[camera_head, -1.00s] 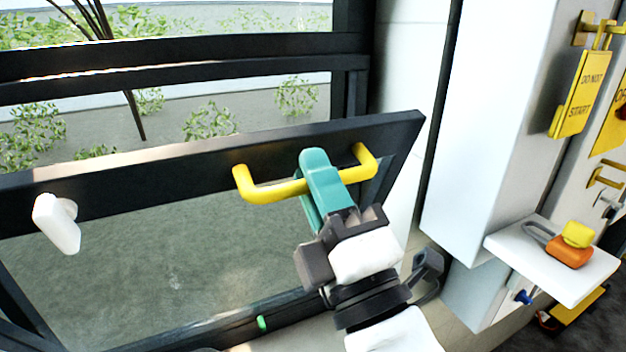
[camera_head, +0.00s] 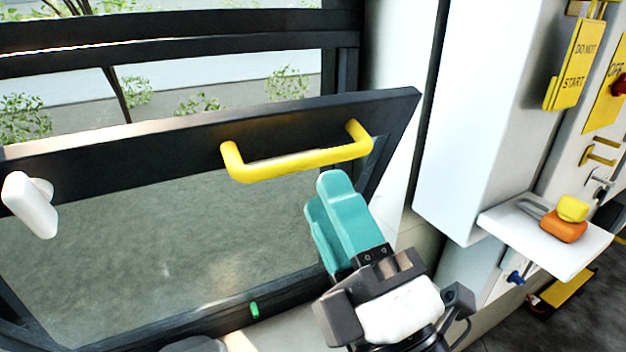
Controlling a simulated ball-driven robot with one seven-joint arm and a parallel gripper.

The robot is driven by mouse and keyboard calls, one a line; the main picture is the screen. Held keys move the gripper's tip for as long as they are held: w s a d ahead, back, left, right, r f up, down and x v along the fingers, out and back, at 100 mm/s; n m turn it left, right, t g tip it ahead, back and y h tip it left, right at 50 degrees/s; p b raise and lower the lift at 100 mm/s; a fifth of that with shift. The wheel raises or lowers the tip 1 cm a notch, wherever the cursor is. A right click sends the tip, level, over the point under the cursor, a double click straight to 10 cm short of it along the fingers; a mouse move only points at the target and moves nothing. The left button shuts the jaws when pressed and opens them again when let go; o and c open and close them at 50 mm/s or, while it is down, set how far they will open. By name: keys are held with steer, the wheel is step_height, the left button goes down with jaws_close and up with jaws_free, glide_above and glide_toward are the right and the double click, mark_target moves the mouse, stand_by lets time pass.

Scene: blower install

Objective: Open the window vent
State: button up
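The window vent (camera_head: 100,160) is a dark-framed glass sash, tilted inward at its top edge, with a gap between it and the fixed frame behind. A yellow bar handle (camera_head: 295,163) is fixed to its top rail. A white latch handle (camera_head: 32,203) sits at the left of the same rail. My gripper (camera_head: 327,195), with teal fingers, is just below the yellow handle and appears apart from it. The fingers overlap in this view, so the gap between them is hidden.
A white cabinet (camera_head: 470,110) stands to the right. A white shelf (camera_head: 550,240) holds an orange and yellow padlock (camera_head: 566,222). Yellow signs (camera_head: 572,65) hang at the upper right. A small green piece (camera_head: 254,310) is on the lower frame.

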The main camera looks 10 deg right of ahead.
steer(key=shift+v, duration=2.1)
steer(key=w+d+f+m+g+h, duration=0.2)
steer(key=d+f+m+g+h, duration=0.3)
steer(key=f, duration=0.8)
steer(key=w+d+f+m+g+h, duration=0.15)
steer(key=d+f+m+g, duration=0.5)
steer(key=f, duration=0.75)
steer(key=s+d+f+m+g, duration=0.3)
steer(key=s+f+m+g, duration=0.1)
steer(key=s+f, duration=0.5)
steer(key=s+d+f+m+g, duration=0.3)
steer(key=s+f+m+g, duration=0.2)
steer(key=s+f, duration=0.5)
steer(key=shift+s+d+g, duration=0.2)
steer(key=shift+s+g, duration=0.05)
steer(key=shift+g, duration=0.6)
steer(key=shift+m+y, duration=0.25)
